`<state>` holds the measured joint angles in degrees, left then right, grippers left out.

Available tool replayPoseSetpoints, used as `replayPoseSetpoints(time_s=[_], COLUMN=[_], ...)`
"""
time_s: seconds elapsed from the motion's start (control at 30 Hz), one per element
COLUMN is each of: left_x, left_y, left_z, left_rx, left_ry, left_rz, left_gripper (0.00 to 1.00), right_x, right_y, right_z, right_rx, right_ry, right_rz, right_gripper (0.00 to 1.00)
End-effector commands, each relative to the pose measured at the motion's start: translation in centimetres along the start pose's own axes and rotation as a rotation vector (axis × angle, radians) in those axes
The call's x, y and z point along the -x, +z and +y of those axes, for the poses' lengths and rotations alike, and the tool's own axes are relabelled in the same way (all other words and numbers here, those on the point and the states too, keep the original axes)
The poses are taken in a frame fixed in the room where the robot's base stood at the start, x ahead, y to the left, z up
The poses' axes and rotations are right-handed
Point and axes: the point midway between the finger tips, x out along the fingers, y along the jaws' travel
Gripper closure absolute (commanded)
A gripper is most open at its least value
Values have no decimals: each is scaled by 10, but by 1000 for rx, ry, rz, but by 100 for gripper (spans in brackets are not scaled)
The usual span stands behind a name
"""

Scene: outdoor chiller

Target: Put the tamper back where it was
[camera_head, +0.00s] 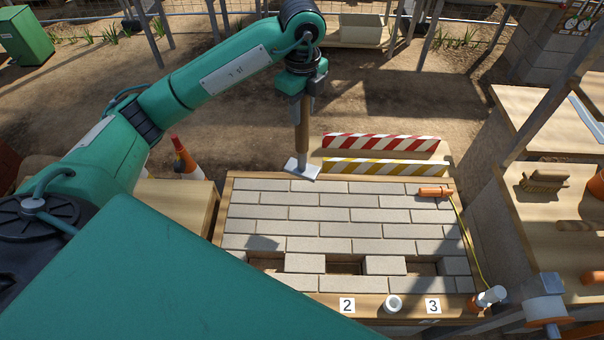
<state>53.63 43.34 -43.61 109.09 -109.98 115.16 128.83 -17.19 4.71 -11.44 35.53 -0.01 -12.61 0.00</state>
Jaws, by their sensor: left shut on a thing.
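My left gripper (303,92) comes in from the upper left and points down. It is shut on the wooden handle of the tamper (302,125). The tamper hangs upright, with its flat pale metal plate (302,168) at the back edge of the paving bed (222,212), left of the striped barriers. I cannot tell whether the plate touches the bed. My right gripper does not show.
A red-white barrier (381,143) and a yellow-white barrier (384,167) lie behind the bed. An orange-handled tool (435,192) lies on the pavers. A brush (544,180) lies on the right bench.

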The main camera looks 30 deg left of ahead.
Motion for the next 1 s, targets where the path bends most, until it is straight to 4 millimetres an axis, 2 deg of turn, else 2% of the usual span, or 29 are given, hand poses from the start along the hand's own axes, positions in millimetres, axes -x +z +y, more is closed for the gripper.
replayPoseSetpoints(time_s=[0.23,0.7,0.83,1.0], left_x=[-33,-130,-145,-153], left_y=[0,0,0,0], left_z=[1,0,0,-1], left_rx=[3,0,0,-1], left_ry=[4,0,-1,-3], left_rz=[2,1,1,1], left_gripper=[100,100,100,100], right_x=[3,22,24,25], right_y=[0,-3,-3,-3], right_z=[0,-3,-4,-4], right_rx=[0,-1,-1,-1], right_ry=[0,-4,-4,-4], right_rz=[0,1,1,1], right_gripper=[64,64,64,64])
